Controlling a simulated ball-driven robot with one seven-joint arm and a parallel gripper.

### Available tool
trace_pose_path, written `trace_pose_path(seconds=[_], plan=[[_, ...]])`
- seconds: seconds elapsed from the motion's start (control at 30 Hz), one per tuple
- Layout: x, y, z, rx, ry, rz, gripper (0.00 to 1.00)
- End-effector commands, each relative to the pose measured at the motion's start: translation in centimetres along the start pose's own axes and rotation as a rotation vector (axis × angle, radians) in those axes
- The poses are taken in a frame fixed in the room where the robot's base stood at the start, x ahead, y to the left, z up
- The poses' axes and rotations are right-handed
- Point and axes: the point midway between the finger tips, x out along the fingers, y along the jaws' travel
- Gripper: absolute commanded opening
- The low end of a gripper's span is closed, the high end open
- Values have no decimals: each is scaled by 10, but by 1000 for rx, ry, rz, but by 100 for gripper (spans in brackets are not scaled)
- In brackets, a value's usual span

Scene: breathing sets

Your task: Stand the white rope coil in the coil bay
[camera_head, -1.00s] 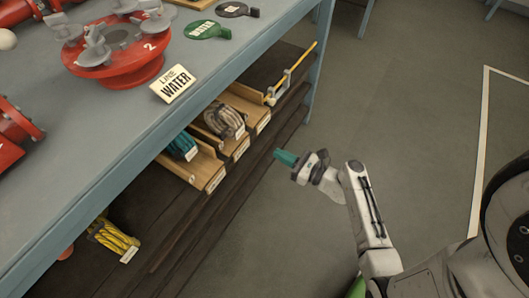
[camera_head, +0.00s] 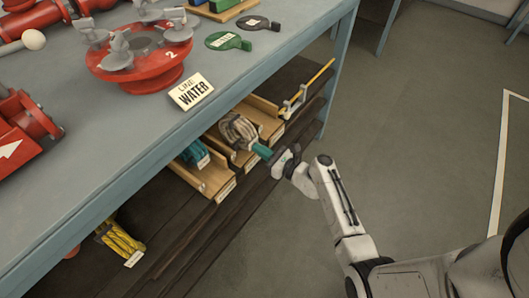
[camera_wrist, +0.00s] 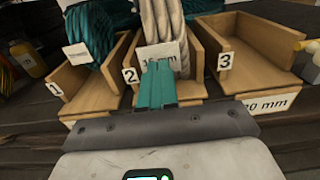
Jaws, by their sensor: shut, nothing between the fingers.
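The white rope coil (camera_head: 238,129) stands in the middle wooden bay on the shelf under the bench. In the wrist view the coil (camera_wrist: 163,22) carries a tag reading 16 mm, and the number 2 marks its bay (camera_wrist: 188,91). My gripper (camera_head: 261,150) is shut and empty, in front of the coil's lower front. Its teal fingers (camera_wrist: 158,72) reach up to the tag and cover its lower part. I cannot tell whether they touch it. The coil's top is cut off in the wrist view.
A teal coil (camera_wrist: 92,32) stands in bay 1 on the left. Bay 3 (camera_wrist: 246,70) on the right looks empty. The bench top (camera_head: 130,130) overhangs the bays. Floor is clear at right.

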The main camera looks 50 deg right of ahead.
Motion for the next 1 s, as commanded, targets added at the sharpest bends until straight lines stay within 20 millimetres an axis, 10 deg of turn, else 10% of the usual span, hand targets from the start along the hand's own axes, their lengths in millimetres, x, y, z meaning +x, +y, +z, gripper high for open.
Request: trace_pose_path(seconds=[0.27,0.67,1.0], plan=[[4,0,0,0,-1,1,0],[78,0,-1,0,-2,2,0],[82,0,0,0,0,1,0]])
